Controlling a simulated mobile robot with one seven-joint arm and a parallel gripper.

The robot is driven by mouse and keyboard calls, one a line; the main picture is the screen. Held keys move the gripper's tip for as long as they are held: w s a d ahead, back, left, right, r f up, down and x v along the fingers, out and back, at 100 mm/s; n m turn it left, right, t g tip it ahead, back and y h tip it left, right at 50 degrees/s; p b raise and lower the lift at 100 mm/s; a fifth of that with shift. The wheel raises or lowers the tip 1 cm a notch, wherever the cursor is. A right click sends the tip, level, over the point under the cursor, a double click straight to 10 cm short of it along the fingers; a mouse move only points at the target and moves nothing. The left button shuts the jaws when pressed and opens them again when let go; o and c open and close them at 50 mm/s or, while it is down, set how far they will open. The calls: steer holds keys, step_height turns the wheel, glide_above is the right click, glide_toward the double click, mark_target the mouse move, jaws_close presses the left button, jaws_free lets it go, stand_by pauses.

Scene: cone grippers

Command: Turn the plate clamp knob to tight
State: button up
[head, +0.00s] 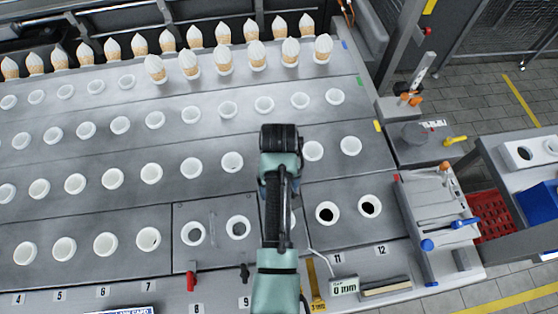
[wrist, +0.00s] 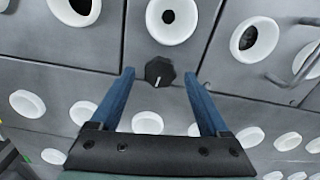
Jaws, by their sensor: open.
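A dark faceted knob (wrist: 159,72) with a short pale pointer line is in the middle of the wrist view. It sits on the grey metal surface beside a plate with a white-rimmed hole (wrist: 172,20). The pointer line points toward the bottom of the wrist picture. My gripper (wrist: 158,80) is open, with one blue finger on each side of the knob. I see a gap between the knob and each finger, and I cannot tell the height of the fingertips above the surface.
Rows of white cups (head: 151,173) fill the grey deck, with wrapped cones (head: 223,57) standing at the back. A 0 mm display (head: 343,287) is right of my arm.

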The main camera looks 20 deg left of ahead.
jaws_close()
stand_by(0.4)
steer(key=shift+m+p, duration=0.3)
steer(key=shift+m, duration=0.1)
steer(key=m+p, duration=0.1)
steer(key=m, duration=0.1)
steer(key=shift+r+m+p, duration=0.15)
steer(key=shift+m+p, duration=0.15)
steer(key=shift+m, duration=0.1)
steer(key=m+p, duration=0.1)
steer(key=m, duration=0.3)
steer(key=shift+m+p, duration=0.3)
steer(key=shift+p, duration=0.1)
steer(key=m+p, duration=0.1)
steer(key=m, duration=0.3)
steer(key=shift+w+d, duration=0.1)
steer(key=shift+d+m+p, duration=0.1)
steer(key=shift+m+p, duration=0.4)
steer(key=shift+m, duration=1.6)
